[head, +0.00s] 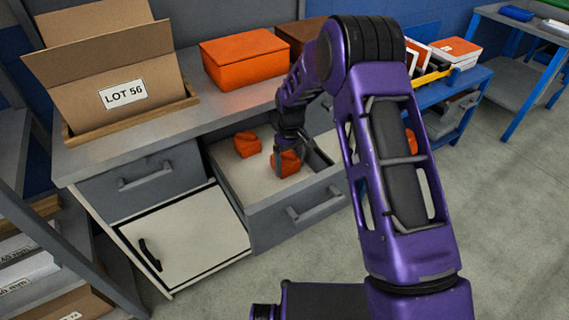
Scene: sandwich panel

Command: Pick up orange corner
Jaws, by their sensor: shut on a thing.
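An orange corner (284,165) is inside the open drawer (238,184) of the grey workbench. My gripper (287,159) points down into the drawer and is shut on this corner. Its fingers hide part of the piece. I cannot tell whether the piece still touches the drawer floor. A second orange corner (247,144) lies in the same drawer, to the left and farther back, apart from my gripper.
On the bench stand an open cardboard box (110,75) marked LOT 56 and a closed orange box (244,60). The drawer front (300,210) sticks out. A blue cart (470,80) stands at the right. Grey floor (510,220) is free at the right.

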